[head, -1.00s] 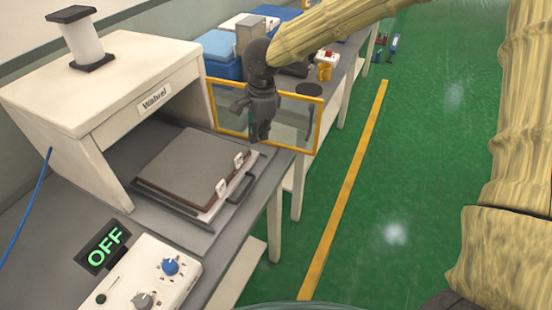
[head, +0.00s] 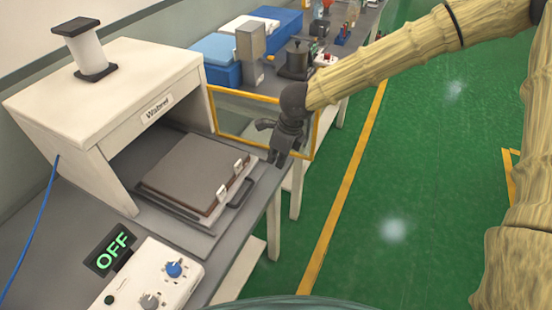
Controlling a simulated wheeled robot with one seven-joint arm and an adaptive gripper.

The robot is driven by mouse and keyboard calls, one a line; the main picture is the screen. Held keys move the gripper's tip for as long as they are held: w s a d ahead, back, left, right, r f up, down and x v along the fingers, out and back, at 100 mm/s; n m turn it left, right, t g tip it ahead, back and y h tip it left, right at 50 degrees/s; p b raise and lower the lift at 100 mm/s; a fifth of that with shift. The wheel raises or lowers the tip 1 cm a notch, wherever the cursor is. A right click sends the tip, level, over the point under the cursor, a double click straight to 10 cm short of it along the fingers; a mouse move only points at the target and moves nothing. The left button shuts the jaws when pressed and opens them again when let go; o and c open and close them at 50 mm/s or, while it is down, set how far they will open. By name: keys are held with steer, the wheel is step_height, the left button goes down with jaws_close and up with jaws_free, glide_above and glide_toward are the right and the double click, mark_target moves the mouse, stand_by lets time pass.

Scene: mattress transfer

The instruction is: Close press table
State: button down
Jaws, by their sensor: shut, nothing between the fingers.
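The press (head: 110,95) is a white housing labelled "Wabnel" or similar, with an open front. Its press table (head: 195,172) is a flat brown-grey plate on a sliding base, drawn partly out toward the front right. The table has two pale clips and a dark handle (head: 240,192) at its front edge. My gripper (head: 278,160) is shut and empty. It hangs above and to the right of the handle, apart from it in the picture, in front of the yellow-framed clear panel (head: 232,132).
The green floor (head: 400,160) to the right is clear.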

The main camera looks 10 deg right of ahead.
mark_target(258, 176)
steer(key=p+x, duration=0.1)
steer(key=x, duration=0.7)
steer(key=shift+f, duration=0.1)
steer(key=shift+w+a+p, duration=0.9)
steer(key=shift+a+p, duration=0.05)
steer(key=shift+a, duration=0.2)
steer(key=shift+w+a+f, duration=0.1)
steer(key=shift+w+a, duration=0.25)
steer(key=shift+a, duration=0.15)
